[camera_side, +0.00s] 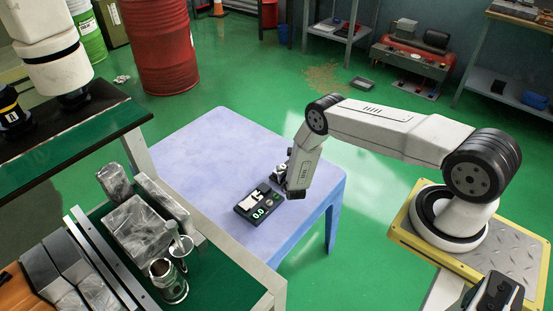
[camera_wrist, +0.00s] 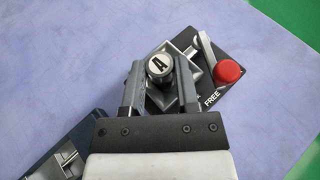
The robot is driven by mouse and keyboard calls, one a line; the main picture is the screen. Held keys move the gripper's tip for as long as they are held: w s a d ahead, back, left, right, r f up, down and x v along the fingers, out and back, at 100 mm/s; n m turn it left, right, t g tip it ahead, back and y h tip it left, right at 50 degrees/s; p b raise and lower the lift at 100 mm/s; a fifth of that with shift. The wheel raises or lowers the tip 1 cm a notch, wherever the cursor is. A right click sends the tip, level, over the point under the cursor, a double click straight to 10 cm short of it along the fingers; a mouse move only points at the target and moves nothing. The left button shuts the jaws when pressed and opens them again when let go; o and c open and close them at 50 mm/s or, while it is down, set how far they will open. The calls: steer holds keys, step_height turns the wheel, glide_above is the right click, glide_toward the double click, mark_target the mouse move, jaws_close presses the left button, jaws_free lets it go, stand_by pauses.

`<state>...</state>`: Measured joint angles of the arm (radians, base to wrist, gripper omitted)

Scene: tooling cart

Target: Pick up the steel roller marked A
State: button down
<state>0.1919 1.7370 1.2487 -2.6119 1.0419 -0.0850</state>
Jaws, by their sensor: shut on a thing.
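The steel roller marked A (camera_wrist: 159,65) shows its round end with the letter A up in the wrist view. My gripper (camera_wrist: 158,84) has its two fingers on either side of the roller and is shut on it. In the side view my gripper (camera_side: 293,189) is low at the blue table's right part and mostly hides the roller.
A green cart with metal blocks and cylinders (camera_side: 222,268) stands at front left. The table's back left is clear.

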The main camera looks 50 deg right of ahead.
steer(key=shift+r, duration=0.2)
steer(key=shift+r, duration=1.2)
steer(key=shift+s+r, duration=0.1)
steer(key=shift+r, duration=0.25)
steer(key=s+a+r, duration=0.4)
steer(key=s+r, duration=0.5)
steer(key=s, duration=0.4)
steer(key=shift+s+r, duration=0.15)
steer(key=shift+r, duration=0.15)
